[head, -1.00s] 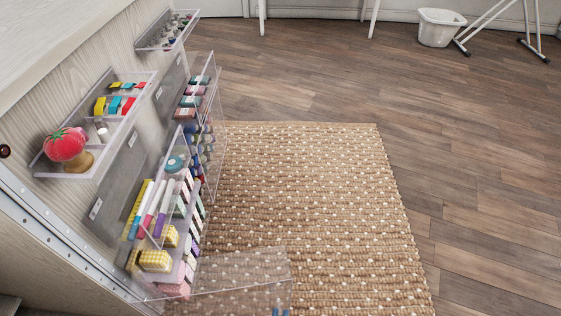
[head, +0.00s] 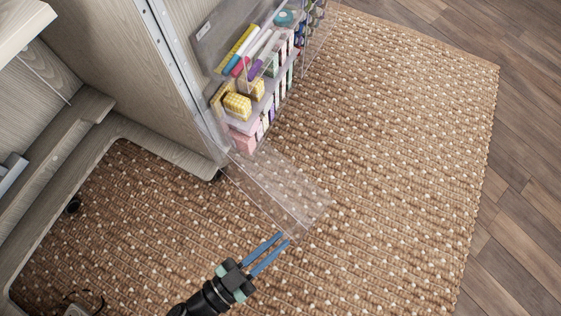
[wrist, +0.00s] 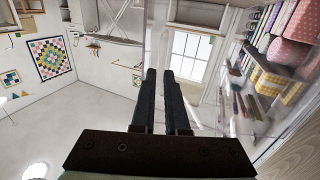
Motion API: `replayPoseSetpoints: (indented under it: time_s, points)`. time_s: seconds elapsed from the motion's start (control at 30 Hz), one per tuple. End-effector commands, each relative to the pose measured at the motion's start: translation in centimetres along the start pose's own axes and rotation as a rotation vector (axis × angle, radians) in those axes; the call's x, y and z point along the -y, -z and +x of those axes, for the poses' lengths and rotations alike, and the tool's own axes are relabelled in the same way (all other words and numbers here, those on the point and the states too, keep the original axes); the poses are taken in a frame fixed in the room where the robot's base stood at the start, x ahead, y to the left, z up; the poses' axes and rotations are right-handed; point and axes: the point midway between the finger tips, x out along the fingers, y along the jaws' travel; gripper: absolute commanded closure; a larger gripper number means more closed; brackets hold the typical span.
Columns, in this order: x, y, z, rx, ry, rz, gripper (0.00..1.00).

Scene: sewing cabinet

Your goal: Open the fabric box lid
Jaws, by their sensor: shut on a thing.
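The fabric box (head: 243,142) is at the bottom of the cabinet door, holding pink and yellow folded fabrics (head: 237,106). Its clear lid (head: 282,186) is swung out from the box and hangs over the rug. My gripper (head: 285,239), with blue fingers, is at the lid's outer edge, shut on it. In the wrist view my dark fingers (wrist: 162,75) are close together with a narrow gap; the clear panel is hard to make out there. The fabrics show at the upper right of the wrist view (wrist: 298,55).
The wooden cabinet (head: 110,60) stands at the left, with an open recess below. Clear shelves of markers and boxes (head: 255,55) lie above the fabric box. A woven rug (head: 400,150) covers the floor; the area to the right is free.

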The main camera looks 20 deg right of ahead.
Motion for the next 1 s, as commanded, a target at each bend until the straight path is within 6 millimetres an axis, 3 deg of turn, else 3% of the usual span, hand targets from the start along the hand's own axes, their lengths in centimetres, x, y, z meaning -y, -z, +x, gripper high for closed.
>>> replayPoseSetpoints:
  time_s: [0.03,0.3,0.33,0.5,1.0]
  points:
    - [1.34,-0.09,-0.31,0.009,0.042,0.003,1.0]
    - [1.34,-0.07,-0.27,0.008,0.042,0.004,1.0]
    - [1.34,-0.08,-0.27,0.008,0.042,0.004,0.85]
    - [1.3,-0.04,-0.24,0.007,0.04,0.004,0.59]
    - [0.96,0.01,-0.13,0.006,0.029,0.004,0.59]
